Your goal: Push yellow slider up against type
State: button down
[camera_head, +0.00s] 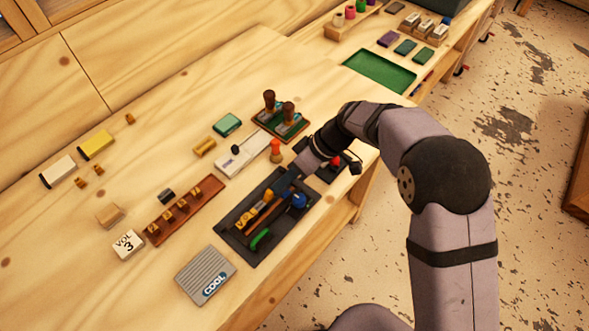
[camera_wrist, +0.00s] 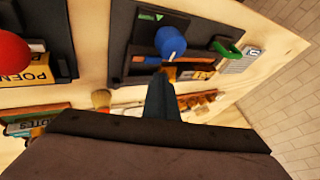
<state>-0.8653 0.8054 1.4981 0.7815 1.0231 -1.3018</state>
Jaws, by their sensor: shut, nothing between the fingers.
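A dark tray (camera_head: 245,248) lies near the table's front edge, holding yellow lettered blocks (camera_head: 243,221), which look like the type. A small yellow-orange piece (camera_head: 267,196) sits at the far end of that row; it may be the yellow slider, but I cannot be sure. The tray also holds a blue knob (camera_head: 299,200) and a green handle (camera_head: 260,239). My gripper (camera_head: 290,171) is shut and empty at the tray's far end. In the wrist view my gripper (camera_wrist: 165,76) points toward the blue knob (camera_wrist: 171,42); its tip hides part of the row, so contact is unclear.
A brown rack (camera_head: 185,210) and a grey ridged block (camera_head: 205,275) lie left of and in front of the tray. A pale holder (camera_head: 241,154) and a red-orange knob (camera_head: 276,151) stand behind it. The left tabletop has free room.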

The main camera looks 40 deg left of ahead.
jog(key=shift+w+f, duration=0.1)
jog(key=shift+w, duration=0.3)
jog(key=w+b, duration=0.1)
jog(key=w, duration=0.2)
jog(key=shift+w, duration=0.2)
jog(key=b+v, duration=0.3)
jog(key=v, duration=0.7)
jog(key=w+d+f+m+t+h, duration=0.15)
jog(key=d+m, duration=0.35)
jog(key=d, duration=0.7)
jog(key=w+d+f+m+t, duration=0.1)
jog(key=w+d+m+t, duration=0.3)
jog(key=d, duration=0.7)
jog(key=s+d+f+m+h, duration=0.1)
jog(key=s+d+m, duration=0.4)
jog(key=d, duration=0.5)
jog(key=s+d+f+m+h, duration=0.2)
jog(key=s+d+f+m, duration=0.2)
jog(key=s+d, duration=0.3)
jog(key=d+m, duration=0.1)
jog(key=d, duration=0.2)
